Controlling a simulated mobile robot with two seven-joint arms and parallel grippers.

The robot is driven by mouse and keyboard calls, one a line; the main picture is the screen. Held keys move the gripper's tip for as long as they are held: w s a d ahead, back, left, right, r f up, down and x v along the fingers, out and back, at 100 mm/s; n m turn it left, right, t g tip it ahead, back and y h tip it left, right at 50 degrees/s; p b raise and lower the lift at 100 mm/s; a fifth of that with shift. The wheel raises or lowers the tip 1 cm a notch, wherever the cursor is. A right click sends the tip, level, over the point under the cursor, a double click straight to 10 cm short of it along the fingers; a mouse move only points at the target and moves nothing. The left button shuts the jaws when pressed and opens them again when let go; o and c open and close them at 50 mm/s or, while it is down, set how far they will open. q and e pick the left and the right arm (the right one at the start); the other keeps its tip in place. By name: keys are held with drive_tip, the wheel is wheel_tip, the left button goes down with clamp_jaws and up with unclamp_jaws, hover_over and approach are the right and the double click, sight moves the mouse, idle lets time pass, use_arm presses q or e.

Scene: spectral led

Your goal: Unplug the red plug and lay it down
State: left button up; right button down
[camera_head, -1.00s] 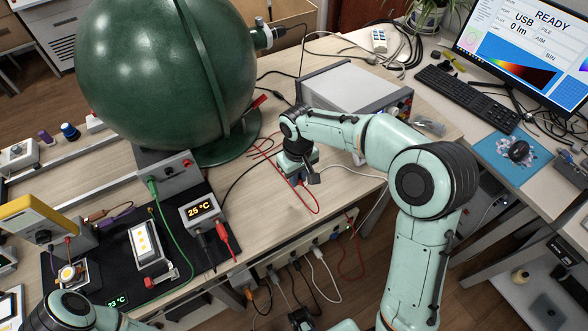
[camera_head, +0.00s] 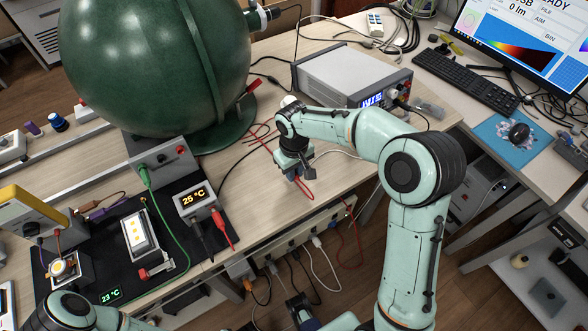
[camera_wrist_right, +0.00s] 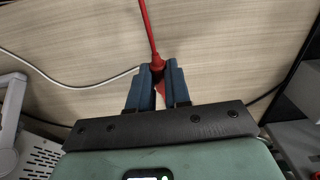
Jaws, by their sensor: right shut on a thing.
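My right gripper (camera_head: 292,168) hangs over the wooden table near its front edge, left of the grey instrument box. In the right wrist view, its two blue fingers (camera_wrist_right: 158,88) are shut on the red plug (camera_wrist_right: 158,66). A red cable runs upward in the picture from the plug over the table surface. No socket shows at the plug; its tip is partly hidden between the fingers. In the head view the gripper covers the plug. My left arm shows at the bottom left; whether its gripper is open or shut does not show.
The grey instrument box (camera_head: 345,72) with a lit display stands behind my right arm. A large green sphere (camera_head: 155,65) stands at the left. Small devices and red test leads (camera_head: 222,228) lie front left. Bare table (camera_head: 240,195) shows left of the gripper.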

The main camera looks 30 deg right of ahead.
sight(294, 184)
drive_tip(key=shift+f+b, duration=1.2)
drive_tip(key=shift+f, duration=0.75)
drive_tip(key=c, duration=1)
unclamp_jaws()
drive_tip(key=shift+r, duration=0.1)
drive_tip(key=shift+r+p, duration=1.25)
drive_tip(key=shift+r, duration=0.3)
drive_tip(key=shift+f, duration=0.1)
wheel_tip(294, 184, up, 14)
drive_tip(key=p, duration=0.1)
drive_tip(key=shift+f+p, duration=0.25)
drive_tip(key=shift+p, duration=0.1)
